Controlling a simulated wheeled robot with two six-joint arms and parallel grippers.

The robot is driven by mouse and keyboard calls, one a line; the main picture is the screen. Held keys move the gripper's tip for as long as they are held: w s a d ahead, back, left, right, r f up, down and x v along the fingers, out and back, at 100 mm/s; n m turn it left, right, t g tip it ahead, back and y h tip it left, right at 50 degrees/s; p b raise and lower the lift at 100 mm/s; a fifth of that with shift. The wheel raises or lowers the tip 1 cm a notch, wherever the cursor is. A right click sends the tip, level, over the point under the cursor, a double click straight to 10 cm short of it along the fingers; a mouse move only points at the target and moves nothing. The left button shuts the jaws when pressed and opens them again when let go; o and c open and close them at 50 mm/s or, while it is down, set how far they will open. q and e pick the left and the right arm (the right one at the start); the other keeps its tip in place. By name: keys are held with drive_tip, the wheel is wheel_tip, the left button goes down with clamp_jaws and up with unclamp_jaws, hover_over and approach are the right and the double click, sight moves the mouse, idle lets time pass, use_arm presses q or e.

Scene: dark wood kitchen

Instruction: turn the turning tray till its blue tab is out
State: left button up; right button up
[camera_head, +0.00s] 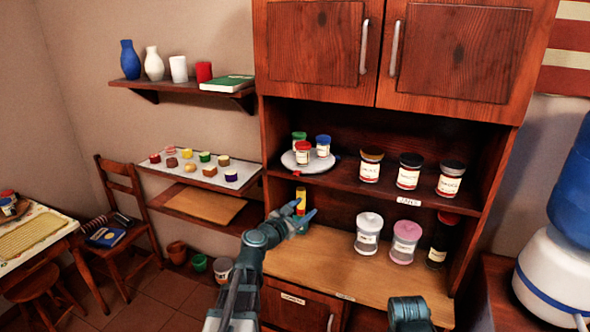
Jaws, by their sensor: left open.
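The turning tray (294,165) is a white round plate on the left of the cabinet's middle shelf. It bears a green-lidded jar (299,139), a red-lidded jar (302,154) and a blue-lidded jar (323,147). A small blue patch (337,156), seemingly the blue tab, shows at the tray's right edge toward the back. My left gripper (306,208) is open, below the shelf and in front of the lower niche, apart from the tray. My right gripper is not visible.
Several labelled jars (408,172) stand right of the tray on the same shelf. A yellow and red bottle (301,199) is right behind my left gripper. Lidded jars (368,233) stand on the counter (330,262). The cabinet's left side wall is close to the tray.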

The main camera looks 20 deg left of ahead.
sight(296, 174)
use_arm(q)
drive_tip(key=a+r+n+t+y, duration=0.1)
drive_tip(key=a+r+n+y, duration=0.25)
drive_tip(key=a+n, duration=0.35)
drive_tip(key=shift+m, duration=0.4)
drive_tip(key=w, duration=0.9)
drive_tip(key=w+a, duration=0.1)
drive_tip(key=w, duration=0.3)
drive_tip(key=shift+w+a+f, duration=0.1)
drive_tip(key=shift+w+f, duration=0.25)
clamp_jaws()
